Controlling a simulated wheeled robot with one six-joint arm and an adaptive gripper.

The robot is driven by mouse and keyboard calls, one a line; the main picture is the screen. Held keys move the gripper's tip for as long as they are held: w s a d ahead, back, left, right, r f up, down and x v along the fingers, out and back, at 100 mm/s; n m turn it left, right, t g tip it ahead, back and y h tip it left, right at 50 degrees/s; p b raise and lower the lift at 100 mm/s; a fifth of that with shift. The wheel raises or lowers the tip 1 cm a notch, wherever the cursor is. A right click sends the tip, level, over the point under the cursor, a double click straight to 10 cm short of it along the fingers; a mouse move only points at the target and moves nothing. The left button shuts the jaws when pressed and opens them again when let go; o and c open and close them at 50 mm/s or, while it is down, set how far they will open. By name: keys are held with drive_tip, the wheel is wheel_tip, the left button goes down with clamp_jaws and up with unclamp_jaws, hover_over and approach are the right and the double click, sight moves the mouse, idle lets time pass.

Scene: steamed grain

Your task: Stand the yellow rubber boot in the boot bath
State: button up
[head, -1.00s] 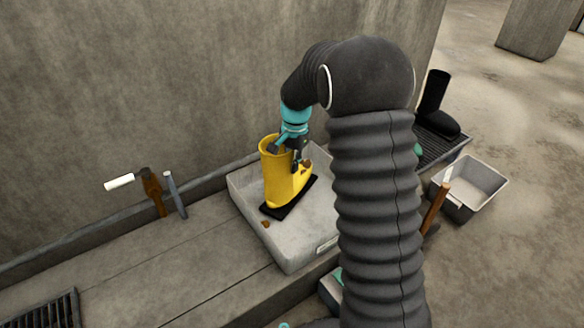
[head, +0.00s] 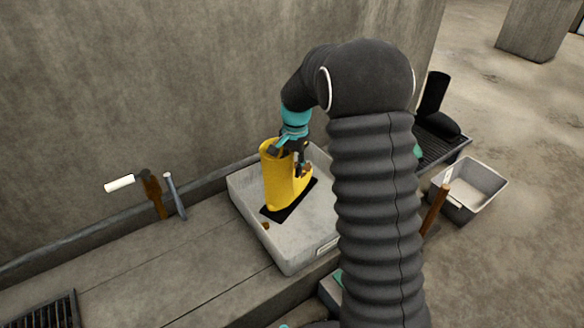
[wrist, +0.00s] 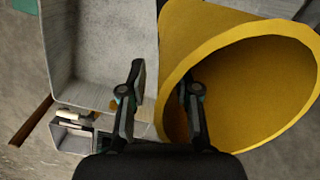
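The yellow rubber boot (head: 280,182) stands upright, or nearly so, in the pale grey boot bath (head: 297,258), over a flat black patch (head: 284,214). I cannot tell whether that patch is a mat or sole. My gripper (head: 287,153) is at the boot's top. In the wrist view my gripper (wrist: 163,75) has its fingers apart: one over the bath (wrist: 95,45) outside the boot, the other in front of the opening of the boot (wrist: 240,85). The rim lies between them with a visible gap. The boot's far side is hidden.
A concrete wall (head: 150,90) rises behind the ledge. A white-handled tool (head: 152,192) and a grey-headed tool (head: 174,195) lean there. A black boot (head: 434,108) stands on a rack at right, near a grey bin (head: 478,190). My arm hides the middle right.

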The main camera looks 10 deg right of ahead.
wheel_tip(320, 180, up, 12)
drive_tip(key=p, duration=0.2)
drive_tip(key=s+d+r+n+t, duration=0.1)
drive_tip(key=s+r+n, duration=0.1)
drive_tip(key=s+r, duration=0.4)
drive_tip(key=s+r+n+t, duration=0.2)
drive_tip(key=s+r, duration=0.1)
drive_tip(key=s, duration=0.6)
drive_tip(key=s+f+n+t, duration=0.1)
drive_tip(key=s+n+t, duration=0.2)
drive_tip(key=s, duration=1.5)
drive_tip(key=shift+d+f+n+h, duration=0.2)
drive_tip(key=shift+f+n+h, duration=0.15)
drive_tip(key=shift+n, duration=0.65)
